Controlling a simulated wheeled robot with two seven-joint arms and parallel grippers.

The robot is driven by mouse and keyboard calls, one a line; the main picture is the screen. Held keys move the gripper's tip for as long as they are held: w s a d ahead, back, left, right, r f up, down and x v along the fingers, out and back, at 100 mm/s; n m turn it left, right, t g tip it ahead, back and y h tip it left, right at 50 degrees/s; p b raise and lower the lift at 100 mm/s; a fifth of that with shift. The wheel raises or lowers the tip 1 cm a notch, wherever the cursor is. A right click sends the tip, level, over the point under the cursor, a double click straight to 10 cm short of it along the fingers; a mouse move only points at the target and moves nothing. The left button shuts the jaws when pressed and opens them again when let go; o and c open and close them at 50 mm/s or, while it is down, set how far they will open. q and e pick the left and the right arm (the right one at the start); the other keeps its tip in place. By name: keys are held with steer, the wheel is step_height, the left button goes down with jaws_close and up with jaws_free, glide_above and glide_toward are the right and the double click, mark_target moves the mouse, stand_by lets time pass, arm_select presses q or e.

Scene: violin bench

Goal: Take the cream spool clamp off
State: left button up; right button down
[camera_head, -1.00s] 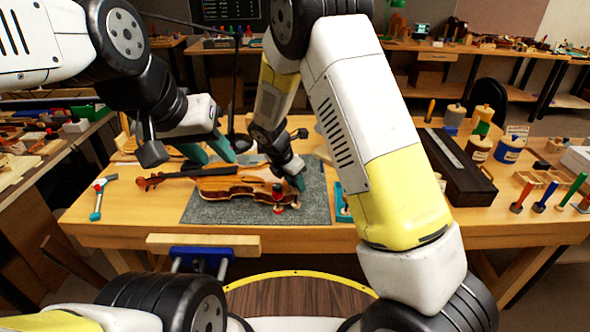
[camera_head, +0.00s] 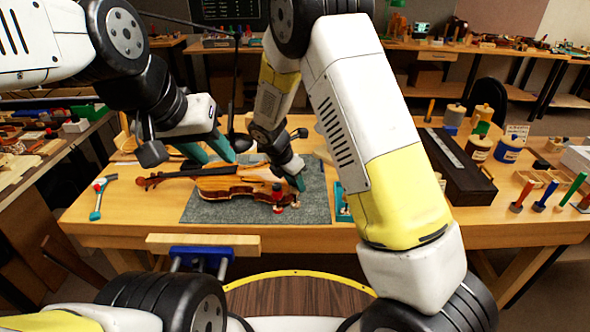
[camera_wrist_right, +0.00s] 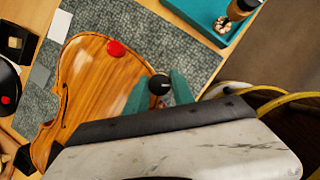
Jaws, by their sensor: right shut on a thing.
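The violin (camera_head: 235,186) lies on the grey mat (camera_head: 200,210), its neck pointing left. A red spool clamp (camera_head: 279,194) stands on the near edge of its body. Just right of it, a cream spool (camera_head: 297,204) shows below my right gripper (camera_head: 299,182), partly hidden. In the right wrist view my right gripper (camera_wrist_right: 160,92) is shut on the clamp's dark round knob (camera_wrist_right: 159,84), at the edge of the violin body (camera_wrist_right: 95,90). The red knob (camera_wrist_right: 116,48) is beside it, apart from the fingers. My left gripper (camera_head: 215,150) has its teal fingers apart above the violin's far side.
A teal tray (camera_wrist_right: 200,20) with a small jar (camera_wrist_right: 241,8) is beside the mat. A hammer (camera_head: 99,196) lies on the bench at left.

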steer(key=shift+s+d, duration=0.5)
steer(key=shift+s, duration=0.1)
stand_by(0.7)
steer(key=shift+s+d, duration=0.55)
steer(key=shift+s, duration=0.2)
steer(key=shift+r, duration=0.1)
step_height(320, 180, up, 7)
stand_by(0.8)
